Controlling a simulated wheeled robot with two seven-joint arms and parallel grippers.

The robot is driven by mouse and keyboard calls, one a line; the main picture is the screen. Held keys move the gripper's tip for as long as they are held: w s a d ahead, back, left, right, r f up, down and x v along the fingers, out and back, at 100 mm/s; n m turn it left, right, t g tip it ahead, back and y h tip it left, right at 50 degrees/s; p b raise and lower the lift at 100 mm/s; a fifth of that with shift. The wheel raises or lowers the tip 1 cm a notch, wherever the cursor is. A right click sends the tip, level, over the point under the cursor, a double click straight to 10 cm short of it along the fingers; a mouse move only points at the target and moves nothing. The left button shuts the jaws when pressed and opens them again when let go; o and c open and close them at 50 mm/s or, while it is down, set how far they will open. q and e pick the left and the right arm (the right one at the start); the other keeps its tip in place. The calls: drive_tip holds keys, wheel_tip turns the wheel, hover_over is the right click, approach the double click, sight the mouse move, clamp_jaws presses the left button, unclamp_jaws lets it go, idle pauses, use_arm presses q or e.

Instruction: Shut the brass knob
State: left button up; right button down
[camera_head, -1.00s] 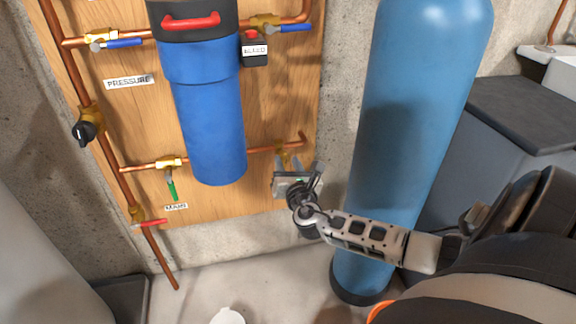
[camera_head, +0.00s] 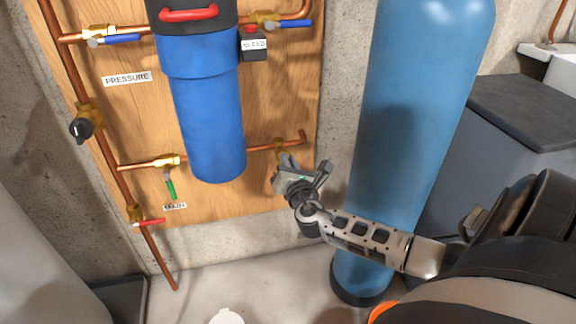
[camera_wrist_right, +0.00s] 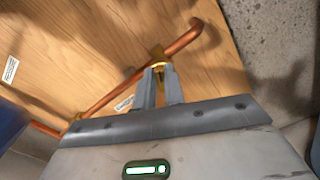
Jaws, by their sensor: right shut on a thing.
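The brass knob (camera_wrist_right: 158,66) sits on the copper pipe at the lower right of the wood panel. In the right wrist view it is mostly hidden between the fingers of my right gripper (camera_wrist_right: 160,75), which is shut on it. In the head view the brass fitting (camera_head: 280,147) shows just above the fingers of my right gripper (camera_head: 286,161). The gripper body is tilted there and hides most of the knob. My left gripper is not in view.
A blue filter housing (camera_head: 207,120) hangs left of the knob. A tall blue tank (camera_head: 415,110) stands close on the right, behind my right forearm. The wood panel (camera_head: 140,60) also carries a black knob (camera_head: 81,128), a green lever (camera_head: 170,187) and a red lever (camera_head: 150,222).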

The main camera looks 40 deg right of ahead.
use_arm(q)
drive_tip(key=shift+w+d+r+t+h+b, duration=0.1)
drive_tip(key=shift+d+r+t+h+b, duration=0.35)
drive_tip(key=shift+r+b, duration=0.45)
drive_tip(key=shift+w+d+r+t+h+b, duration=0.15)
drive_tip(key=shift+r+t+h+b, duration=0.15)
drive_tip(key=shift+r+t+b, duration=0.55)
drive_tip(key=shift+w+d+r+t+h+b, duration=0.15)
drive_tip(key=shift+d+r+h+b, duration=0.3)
drive_tip(key=shift+b, duration=0.8)
use_arm(e)
drive_tip(key=shift+s+d+f+m, duration=0.1)
drive_tip(key=shift+f+m, duration=0.1)
drive_tip(key=shift+m, duration=1.95)
drive_tip(key=shift+s+d+f+m, duration=0.1)
drive_tip(key=shift+f+m, duration=0.1)
drive_tip(key=shift+m, duration=1.9)
drive_tip(key=shift+d+f+m, duration=0.1)
drive_tip(key=shift+f+m, duration=0.1)
drive_tip(key=shift+m, duration=1.95)
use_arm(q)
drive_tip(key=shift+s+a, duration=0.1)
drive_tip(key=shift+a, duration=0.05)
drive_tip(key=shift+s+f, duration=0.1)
use_arm(e)
drive_tip(key=c, duration=1.5)
unclamp_jaws()
